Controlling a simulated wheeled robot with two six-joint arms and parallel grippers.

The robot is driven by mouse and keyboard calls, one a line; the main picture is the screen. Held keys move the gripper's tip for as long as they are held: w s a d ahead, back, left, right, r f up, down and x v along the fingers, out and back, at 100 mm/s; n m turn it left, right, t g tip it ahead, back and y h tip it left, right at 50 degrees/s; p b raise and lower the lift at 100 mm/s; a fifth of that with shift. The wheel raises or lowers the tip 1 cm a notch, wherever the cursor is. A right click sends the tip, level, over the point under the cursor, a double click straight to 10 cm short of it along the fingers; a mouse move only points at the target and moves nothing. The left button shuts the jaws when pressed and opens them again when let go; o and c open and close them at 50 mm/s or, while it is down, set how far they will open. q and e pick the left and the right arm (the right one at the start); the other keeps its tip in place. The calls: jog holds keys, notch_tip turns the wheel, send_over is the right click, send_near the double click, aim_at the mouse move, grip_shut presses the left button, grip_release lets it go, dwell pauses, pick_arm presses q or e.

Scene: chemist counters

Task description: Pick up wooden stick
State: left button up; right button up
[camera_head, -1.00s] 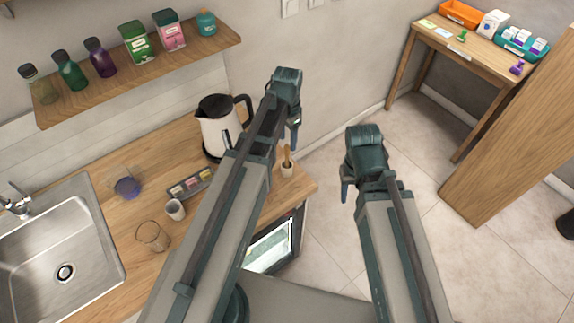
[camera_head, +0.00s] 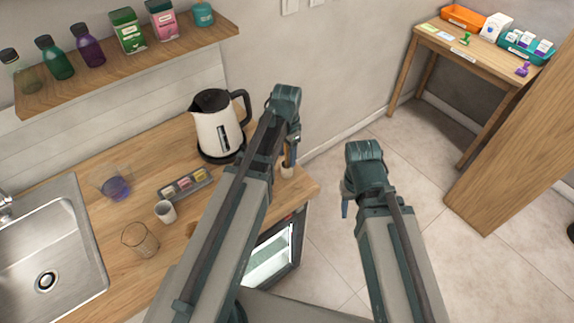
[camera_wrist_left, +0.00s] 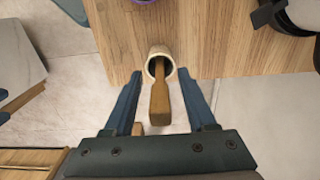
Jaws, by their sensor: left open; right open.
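The wooden stick (camera_wrist_left: 160,100) stands in a small pale cup (camera_wrist_left: 152,55) at the counter's edge; its upper end points toward my left wrist camera. In the head view the cup (camera_head: 287,172) shows just below my left gripper (camera_head: 291,148), which partly hides the stick. My left gripper (camera_wrist_left: 161,78) is open in the wrist view, one finger on each side of the stick, with gaps to both. My right gripper (camera_head: 346,200) is open and empty, out over the floor to the right of the counter.
A white kettle (camera_head: 215,125) stands left of my left gripper. A tray of small packets (camera_head: 186,184), a white cup (camera_head: 165,211) and glass beakers (camera_head: 140,239) stand further left, near the sink (camera_head: 45,250). A shelf of bottles (camera_head: 150,55) hangs above.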

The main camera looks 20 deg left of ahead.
pick_arm(q)
jog(key=shift+f+b, duration=0.4)
jog(key=shift+f, duration=0.45)
jog(key=shift+r, duration=0.1)
pick_arm(e)
jog(key=shift+f, duration=0.75)
pick_arm(q)
grip_shut()
jog(key=shift+r, duration=0.1)
pick_arm(e)
jog(key=shift+r, duration=0.1)
